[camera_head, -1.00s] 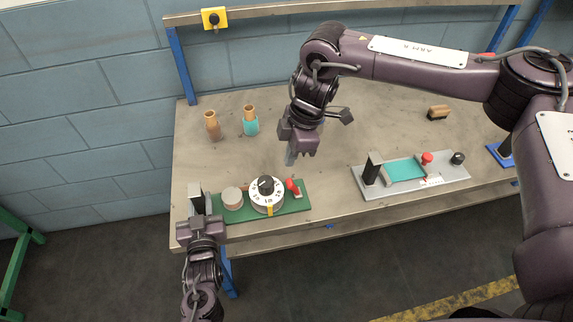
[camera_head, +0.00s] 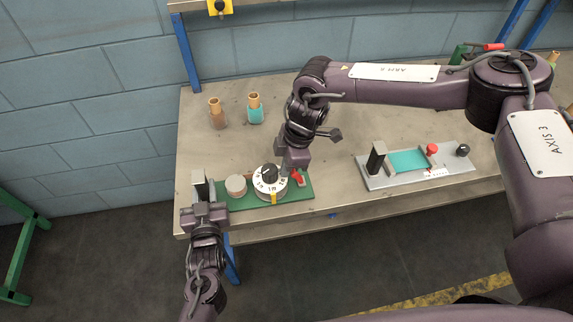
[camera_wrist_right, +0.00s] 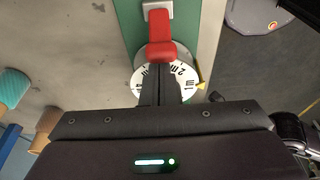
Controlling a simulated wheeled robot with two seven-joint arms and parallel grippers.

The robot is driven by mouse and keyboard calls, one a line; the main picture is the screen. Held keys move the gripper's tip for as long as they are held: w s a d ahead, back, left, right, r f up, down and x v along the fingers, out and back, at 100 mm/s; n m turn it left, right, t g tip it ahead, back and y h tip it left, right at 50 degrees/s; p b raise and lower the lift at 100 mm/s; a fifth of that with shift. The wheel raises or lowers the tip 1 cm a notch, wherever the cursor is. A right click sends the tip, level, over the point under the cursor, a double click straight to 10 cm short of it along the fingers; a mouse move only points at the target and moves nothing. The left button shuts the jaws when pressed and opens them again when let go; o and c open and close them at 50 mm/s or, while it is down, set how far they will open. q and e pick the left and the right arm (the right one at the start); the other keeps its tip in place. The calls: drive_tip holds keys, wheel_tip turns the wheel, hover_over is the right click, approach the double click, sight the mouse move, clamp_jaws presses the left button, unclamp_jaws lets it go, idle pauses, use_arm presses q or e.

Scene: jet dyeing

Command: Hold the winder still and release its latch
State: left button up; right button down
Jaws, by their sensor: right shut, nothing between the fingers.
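The unit that looks like the winder has a green base (camera_head: 240,206), a white numbered dial (camera_head: 270,190) with a black knob, and a pale round cap (camera_head: 235,185). Its red lever (camera_head: 297,177), apparently the latch, stands at the right end. The lever also shows in the right wrist view (camera_wrist_right: 160,33). My right gripper (camera_head: 288,168) is shut and empty. Its fingertips (camera_wrist_right: 160,72) are at the lever's red end, over the dial's edge; contact is unclear. My left gripper (camera_head: 202,190) is at the base's left end; its finger gap is not clear.
A grey plate (camera_head: 376,182) with a teal strip and a red knob lies to the right on the bench (camera_head: 335,115). A brown bottle (camera_head: 217,116) and a teal bottle (camera_head: 255,110) stand behind the unit. Bare bench lies between.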

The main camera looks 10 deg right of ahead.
drive_tip(key=shift+d+r+y, duration=0.15)
drive_tip(key=shift+d+y, duration=0.25)
drive_tip(key=shift+y, duration=0.2)
drive_tip(key=shift+s+d+r+y, duration=0.1)
drive_tip(key=shift+d+r+y, duration=0.1)
drive_tip(key=shift+d+y, duration=0.95)
drive_tip(key=d+y, duration=0.2)
drive_tip(key=y, duration=0.2)
drive_tip(key=shift+d+r, duration=0.1)
drive_tip(key=shift+d, duration=0.1)
drive_tip(key=shift+r, duration=0.2)
drive_tip(key=shift+r, duration=0.65)
drive_tip(key=shift+d, duration=0.1)
drive_tip(key=v, duration=1)
drive_tip(key=shift+f, duration=0.25)
drive_tip(key=shift+d, duration=0.15)
